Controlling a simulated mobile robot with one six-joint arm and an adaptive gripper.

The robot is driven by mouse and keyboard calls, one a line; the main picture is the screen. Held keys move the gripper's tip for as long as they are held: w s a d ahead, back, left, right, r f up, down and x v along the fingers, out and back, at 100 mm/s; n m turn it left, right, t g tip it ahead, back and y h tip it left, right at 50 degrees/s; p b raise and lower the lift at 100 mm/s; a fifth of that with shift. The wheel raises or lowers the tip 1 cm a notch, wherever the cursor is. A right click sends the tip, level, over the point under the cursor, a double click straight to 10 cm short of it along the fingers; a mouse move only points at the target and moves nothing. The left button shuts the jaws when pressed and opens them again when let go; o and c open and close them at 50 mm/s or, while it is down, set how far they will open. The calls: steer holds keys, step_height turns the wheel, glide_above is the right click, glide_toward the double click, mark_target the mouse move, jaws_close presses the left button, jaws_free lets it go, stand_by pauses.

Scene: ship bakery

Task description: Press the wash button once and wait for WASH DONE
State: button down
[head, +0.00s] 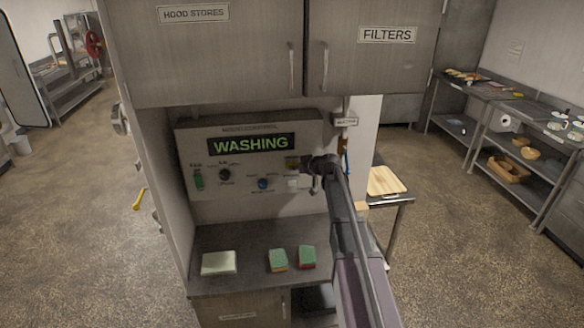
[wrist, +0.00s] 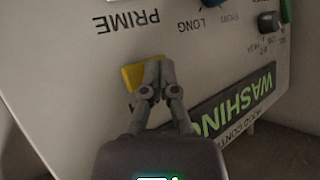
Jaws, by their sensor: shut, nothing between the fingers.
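The control panel (head: 217,175) is a pale box with a lit green display (head: 251,144) reading WASHING; part of the display also shows upside down in the wrist view (wrist: 232,107). A yellow button (wrist: 130,76) sits on the panel face, partly covered by my gripper; its label is not readable. My gripper (wrist: 159,68) is shut and empty, its fingertips over the right part of the yellow button. I cannot tell whether they touch it. In the head view my gripper (head: 318,168) is at the panel's right side.
The panel also bears a green switch (head: 199,181), a black knob (head: 225,174) and a blue knob (head: 263,184). A PRIME label (wrist: 128,20) is nearby. Cabinets (head: 365,70) overhang above. A pale pad (head: 219,263) and two sponges (head: 278,260) lie on the counter below.

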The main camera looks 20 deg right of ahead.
steer(key=shift+s+a, duration=0.1)
steer(key=shift+s, duration=0.45)
steer(key=s, duration=0.5)
steer(key=shift+a, duration=0.25)
stand_by(0.4)
stand_by(0.5)
steer(key=s+a+f+m+g+h+b, duration=0.1)
steer(key=s+a+f+g+h+b, duration=0.1)
steer(key=s+f, duration=0.6)
steer(key=s+a+f+m+g+h+b, duration=0.1)
steer(key=s+a+f+g+h+b, duration=0.1)
steer(key=s+a+f+g+b, duration=0.2)
steer(key=s+a+f+m+g+h+b, duration=0.1)
steer(key=s+f+b, duration=0.7)
steer(key=s, duration=1.1)
step_height(320, 180, down, 4)
steer(key=a+g+h, duration=0.1)
steer(key=a+g, duration=0.1)
steer(key=g, duration=0.1)
steer(key=shift+m+g, duration=0.3)
